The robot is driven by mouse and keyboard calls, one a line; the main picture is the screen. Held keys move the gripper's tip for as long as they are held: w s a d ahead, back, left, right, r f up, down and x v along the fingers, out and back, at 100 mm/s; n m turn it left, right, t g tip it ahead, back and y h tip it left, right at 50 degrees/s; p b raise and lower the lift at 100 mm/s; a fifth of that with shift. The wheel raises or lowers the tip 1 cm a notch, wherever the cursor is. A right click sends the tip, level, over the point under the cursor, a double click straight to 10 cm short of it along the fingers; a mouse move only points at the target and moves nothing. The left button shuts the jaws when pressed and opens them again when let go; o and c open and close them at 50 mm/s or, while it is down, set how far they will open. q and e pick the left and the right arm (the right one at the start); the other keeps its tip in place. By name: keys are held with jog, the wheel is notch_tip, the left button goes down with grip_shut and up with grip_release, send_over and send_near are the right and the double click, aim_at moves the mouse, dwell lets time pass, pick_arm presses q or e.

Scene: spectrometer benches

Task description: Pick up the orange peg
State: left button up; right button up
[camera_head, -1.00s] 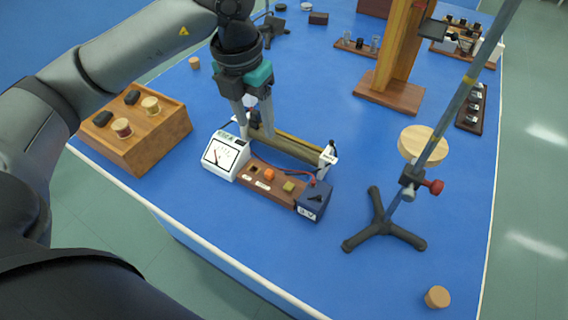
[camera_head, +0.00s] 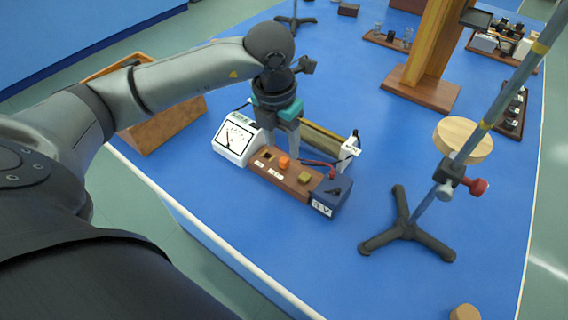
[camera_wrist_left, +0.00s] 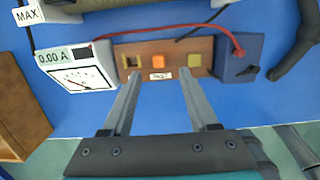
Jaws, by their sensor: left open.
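The orange peg (camera_head: 284,162) stands in a brown wooden board (camera_head: 290,185) between a white meter and a dark blue box. It also shows in the left wrist view (camera_wrist_left: 158,60), near the middle of the board. My left gripper (camera_head: 281,151) points down behind the board in the head view, close to the peg. In the left wrist view its two fingers (camera_wrist_left: 158,80) are spread apart with the peg in line with the gap between them. Nothing is between the fingers. My right gripper is not in view.
An olive peg (camera_head: 304,177) sits beside the orange one. The white meter (camera_head: 236,138) and dark blue box (camera_head: 331,196) flank the board. A long rheostat (camera_head: 328,143) lies behind. A tripod stand (camera_head: 407,229) stands right; blue table is clear in front.

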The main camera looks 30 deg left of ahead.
aim_at(284, 159)
pick_arm(q)
jog(key=shift+w+f+b, duration=0.2)
jog(key=shift+f+b, duration=0.1)
jog(key=shift+f, duration=1.05)
jog(key=shift+w+f+b, duration=0.2)
jog(key=shift+f+b, duration=0.1)
jog(key=shift+f, duration=1.05)
jog(key=shift+r, duration=0.1)
grip_shut()
